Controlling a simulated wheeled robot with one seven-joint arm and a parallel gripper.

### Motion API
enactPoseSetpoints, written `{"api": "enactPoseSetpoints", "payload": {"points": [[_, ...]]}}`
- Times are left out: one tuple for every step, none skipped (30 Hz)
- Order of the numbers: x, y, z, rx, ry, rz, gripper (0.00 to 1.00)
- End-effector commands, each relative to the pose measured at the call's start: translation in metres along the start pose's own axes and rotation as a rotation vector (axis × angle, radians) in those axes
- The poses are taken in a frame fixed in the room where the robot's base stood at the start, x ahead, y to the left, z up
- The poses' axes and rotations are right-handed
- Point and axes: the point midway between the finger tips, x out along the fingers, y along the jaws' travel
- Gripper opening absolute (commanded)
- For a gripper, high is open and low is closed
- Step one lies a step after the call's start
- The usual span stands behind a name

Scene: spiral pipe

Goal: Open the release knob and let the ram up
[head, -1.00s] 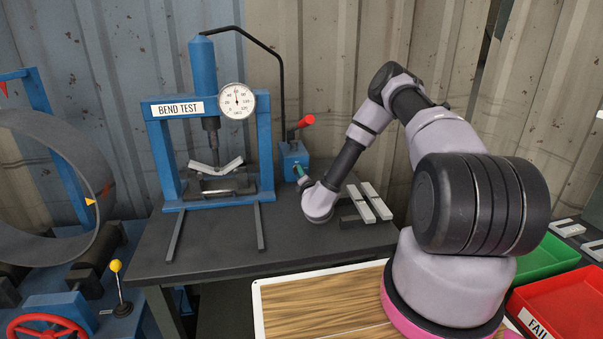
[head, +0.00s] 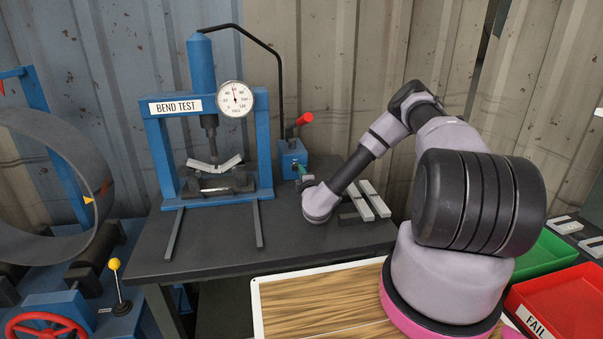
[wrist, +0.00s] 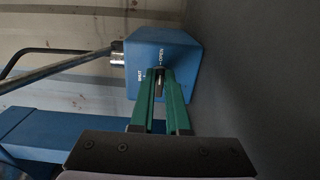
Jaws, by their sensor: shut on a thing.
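My gripper (wrist: 160,78) is shut on the release knob (wrist: 160,88), a small dark grey piece on the face of the blue pump block (wrist: 165,48). The words SHUT and OPEN are printed around it. In the head view the green fingertips (head: 301,171) reach the front of the pump block (head: 292,158), and the knob is hidden there. The ram (head: 209,125) hangs from the blue cylinder (head: 202,70). Below it a pale bent strip (head: 231,160) lies in a V on the press supports. The gauge (head: 235,98) has its needle pointing about straight up.
A red-tipped pump lever (head: 304,119) rises above the block, and a black hose (head: 281,70) runs to the cylinder. Pale flat strips (head: 366,200) lie right of my wrist. A green tray (head: 549,262) and a red FAIL tray (head: 565,305) stand at the right.

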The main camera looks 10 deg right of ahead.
Motion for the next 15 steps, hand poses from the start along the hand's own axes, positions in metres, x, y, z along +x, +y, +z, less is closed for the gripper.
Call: {"api": "enactPoseSetpoints", "payload": {"points": [[-0.001,-0.0015,0.0001,0.005,0.0,-0.003,0.0],[-0.001,-0.0016,0.0001,0.008,0.0,-0.003,0.0],[-0.001,-0.0016,0.0001,0.01,0.0,-0.004,0.0],[-0.001,-0.0016,0.0001,0.011,0.0,-0.004,0.0],[-0.001,-0.0017,0.0001,0.011,0.0,-0.004,0.0],[-0.0011,-0.0017,0.0001,0.012,0.0,-0.004,0.0],[-0.0011,-0.0017,0.0001,0.012,0.0,-0.004,0.0],[-0.0011,-0.0018,0.0001,0.012,0.0,-0.004,0.0],[-0.0011,-0.0018,0.0001,0.011,0.0,-0.004,0.0],[-0.0011,-0.0018,0.0001,0.011,0.0,-0.004,0.0],[-0.0011,-0.0018,0.0001,0.011,0.0,-0.004,0.0],[-0.0011,-0.0018,0.0001,0.011,0.0,-0.004,0.0],[-0.0012,-0.0019,0.0001,0.011,0.0,-0.004,0.0],[-0.0012,-0.0019,0.0002,0.011,0.0,-0.004,0.17],[-0.0011,-0.0018,0.0001,0.011,0.0,-0.004,0.33]]}}
